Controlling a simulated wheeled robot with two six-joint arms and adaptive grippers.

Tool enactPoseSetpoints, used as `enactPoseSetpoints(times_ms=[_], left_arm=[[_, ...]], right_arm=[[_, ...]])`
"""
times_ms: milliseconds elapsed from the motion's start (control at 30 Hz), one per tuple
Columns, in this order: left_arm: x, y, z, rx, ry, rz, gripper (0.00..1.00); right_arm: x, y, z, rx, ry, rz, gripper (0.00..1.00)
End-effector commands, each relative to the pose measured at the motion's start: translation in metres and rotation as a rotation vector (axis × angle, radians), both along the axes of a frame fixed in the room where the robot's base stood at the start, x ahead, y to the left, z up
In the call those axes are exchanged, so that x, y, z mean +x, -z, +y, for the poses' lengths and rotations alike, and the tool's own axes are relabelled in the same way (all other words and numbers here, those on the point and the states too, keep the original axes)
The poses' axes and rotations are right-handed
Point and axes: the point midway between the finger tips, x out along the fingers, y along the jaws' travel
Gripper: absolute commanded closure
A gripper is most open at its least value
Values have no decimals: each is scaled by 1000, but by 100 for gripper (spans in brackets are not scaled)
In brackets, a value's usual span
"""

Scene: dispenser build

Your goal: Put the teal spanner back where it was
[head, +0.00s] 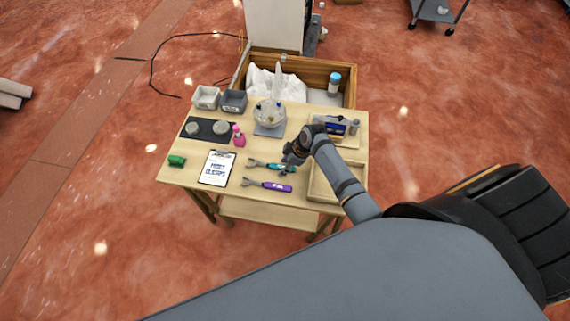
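The teal spanner (273,166) lies on or just above the wooden table, with its grey open jaw to the left. My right gripper (289,163) is at the right end of its teal handle and partly hides it. The fingers are small and dark, so I cannot tell whether they are closed on the handle or only beside it. A purple spanner (277,187) lies parallel, just in front of the teal one. My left gripper is not in view.
An open wooden tray (322,188) is at the table's right front. A clipboard (217,168), a green object (177,161), a pink bottle (239,137) and a clear globe (269,113) stand or lie around. A wooden crate (345,76) is behind the table (240,197).

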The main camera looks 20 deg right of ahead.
Motion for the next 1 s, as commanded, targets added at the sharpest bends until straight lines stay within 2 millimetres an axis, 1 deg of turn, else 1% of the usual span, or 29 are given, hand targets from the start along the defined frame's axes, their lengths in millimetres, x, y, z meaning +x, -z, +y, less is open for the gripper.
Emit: enactPoseSetpoints(times_ms=[233, 367, 467, 600, 700, 800, 900, 1000], left_arm=[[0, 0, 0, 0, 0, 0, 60], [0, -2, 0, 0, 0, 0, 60], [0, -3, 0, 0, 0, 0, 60], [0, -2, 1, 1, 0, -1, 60], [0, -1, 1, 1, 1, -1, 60], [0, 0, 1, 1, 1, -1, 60], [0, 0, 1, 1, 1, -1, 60], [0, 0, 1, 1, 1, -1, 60]], right_arm=[[0, 0, 0, 0, 0, 0, 56], [-1, -9, -3, -2, -1, -1, 56], [-5, -27, -9, -3, 0, -3, 56], [-13, -60, -21, -5, -2, -3, 56], [-18, -81, -29, -5, -1, -4, 56], [-22, -98, -34, -4, 0, -3, 56], [-24, -108, -37, -2, 0, -1, 56], [-26, -113, -38, 0, -1, 0, 56]])
